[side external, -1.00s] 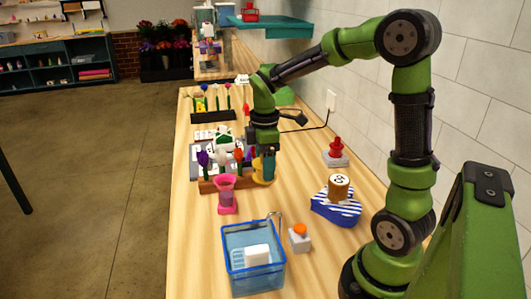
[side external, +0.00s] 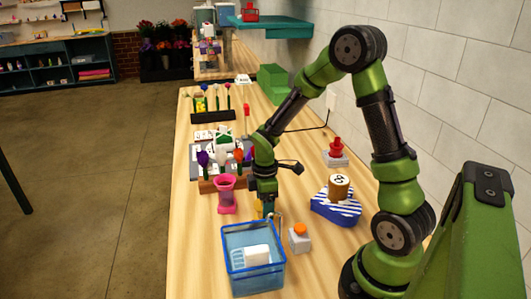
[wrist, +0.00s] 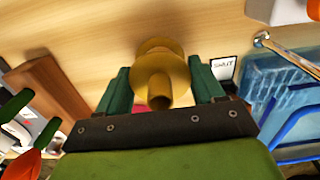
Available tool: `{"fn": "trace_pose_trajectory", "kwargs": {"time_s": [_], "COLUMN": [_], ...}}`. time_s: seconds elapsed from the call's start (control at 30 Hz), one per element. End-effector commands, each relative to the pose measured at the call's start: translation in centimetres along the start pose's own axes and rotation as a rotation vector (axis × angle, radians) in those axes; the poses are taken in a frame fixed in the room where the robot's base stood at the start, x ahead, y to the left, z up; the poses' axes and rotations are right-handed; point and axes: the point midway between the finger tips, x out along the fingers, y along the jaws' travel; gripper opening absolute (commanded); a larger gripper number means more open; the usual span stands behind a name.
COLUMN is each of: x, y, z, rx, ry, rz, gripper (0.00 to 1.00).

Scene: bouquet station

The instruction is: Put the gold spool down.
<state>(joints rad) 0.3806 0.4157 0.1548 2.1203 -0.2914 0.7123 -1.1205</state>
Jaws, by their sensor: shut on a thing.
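The gold spool (wrist: 160,62) is between the two green fingers of my gripper (wrist: 160,85) in the wrist view, and the gripper is shut on it. Bare wooden tabletop shows around the spool. In the side view my gripper (side external: 266,203) points down beside the back edge of the blue basket, and only a sliver of gold shows at its fingers. I cannot tell whether the spool touches the table.
The blue basket (side external: 228,262) holds a white block and has a metal bar at its back right corner. A white block with an orange knob (side external: 299,238), a pink vase (side external: 226,196), a wooden flower rack (side external: 208,187) and a blue-striped stand (side external: 335,210) are close by.

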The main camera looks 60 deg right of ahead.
Motion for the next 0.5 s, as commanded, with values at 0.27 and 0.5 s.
{"fn": "trace_pose_trajectory", "kwargs": {"time_s": [0.27, 0.5], "x": [0.13, 0.25], "y": [0.01, 0.01], "z": [-0.01, 0.0], "rx": [0.0, 0.0], "ry": [0.0, 0.0], "rz": [0.0, 0.0], "gripper": [0.36, 0.93]}}
